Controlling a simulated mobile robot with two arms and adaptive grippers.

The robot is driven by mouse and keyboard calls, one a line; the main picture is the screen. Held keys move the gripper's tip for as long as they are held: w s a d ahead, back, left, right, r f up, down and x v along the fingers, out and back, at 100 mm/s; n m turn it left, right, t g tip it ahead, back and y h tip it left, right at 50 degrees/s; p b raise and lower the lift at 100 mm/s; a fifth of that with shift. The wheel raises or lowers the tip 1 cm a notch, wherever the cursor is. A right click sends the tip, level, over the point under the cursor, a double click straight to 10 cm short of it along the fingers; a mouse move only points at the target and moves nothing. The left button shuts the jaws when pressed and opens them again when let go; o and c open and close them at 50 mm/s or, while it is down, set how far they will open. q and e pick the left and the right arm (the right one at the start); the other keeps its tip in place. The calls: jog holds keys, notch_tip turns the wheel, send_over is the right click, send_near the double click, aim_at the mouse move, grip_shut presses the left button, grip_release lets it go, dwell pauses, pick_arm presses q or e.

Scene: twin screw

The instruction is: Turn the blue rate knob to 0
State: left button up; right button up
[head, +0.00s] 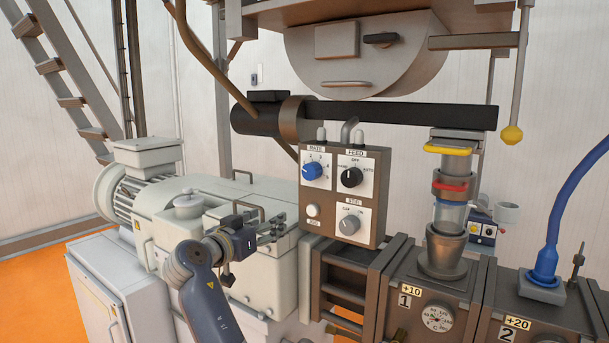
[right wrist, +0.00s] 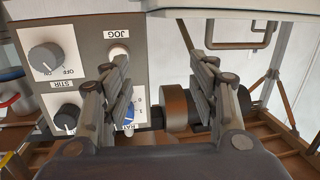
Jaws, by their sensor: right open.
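The blue rate knob (head: 313,171) is at the upper left of the grey control box (head: 345,237), on a white RATE plate with a numbered scale. I cannot read its setting surely. My right gripper (head: 271,228) is open and empty, left of the box and lower than the knob, its fingers toward the box. In the right wrist view the panel appears upside down; the blue knob (right wrist: 128,113) shows between the spread fingers of my right gripper (right wrist: 160,82), partly hidden by the left finger. The fingers are apart from the knob. My left gripper is not in view.
The black feed knob (head: 351,177), the grey stir knob (head: 350,225) and the white jog button (head: 313,210) share the panel. Two pale posts and a bent pipe stand on the box top. A pale machine housing (head: 245,190) lies behind my right arm.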

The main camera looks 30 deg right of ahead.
aim_at(308, 174)
jog(key=s+d+r+m+g+h, duration=0.2)
jog(key=s+r+m, duration=0.35)
jog(key=r, duration=0.55)
jog(key=shift+n, duration=0.45)
jog(key=p+x, duration=0.5)
jog(key=x, duration=0.4)
jog(key=shift+f, duration=0.2)
jog(key=shift+w+d+f, duration=0.2)
jog(key=shift+w+d, duration=0.15)
jog(key=shift+d, duration=0.05)
jog(key=c, duration=1.1)
